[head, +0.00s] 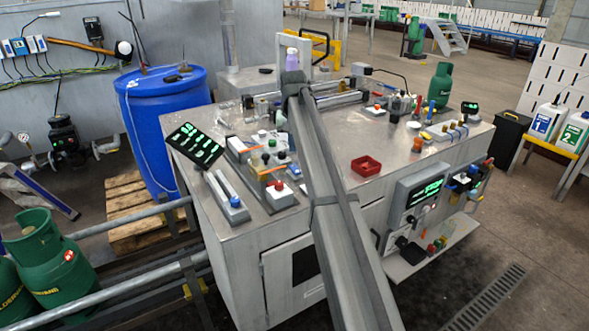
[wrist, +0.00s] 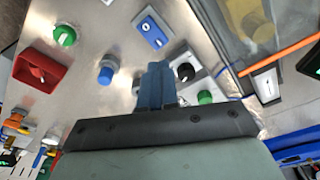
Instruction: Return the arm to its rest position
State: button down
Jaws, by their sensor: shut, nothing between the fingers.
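In the wrist view, my gripper (wrist: 156,82) shows its two blue-grey fingers pressed together, with nothing between them. Beyond them is a metal surface with knobs and switches; I cannot tell how far the fingertips are from it. In the head view, my arm (head: 335,210) reaches up from the bottom edge across the middle of the grey workbench (head: 330,190). The gripper itself cannot be made out there. My arm hides part of the bench top.
In the head view, a tilted display (head: 196,146) and red tray (head: 366,166) flank my arm. A blue barrel (head: 165,130) stands left of the bench.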

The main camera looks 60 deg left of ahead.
jog(key=shift+r, duration=0.65)
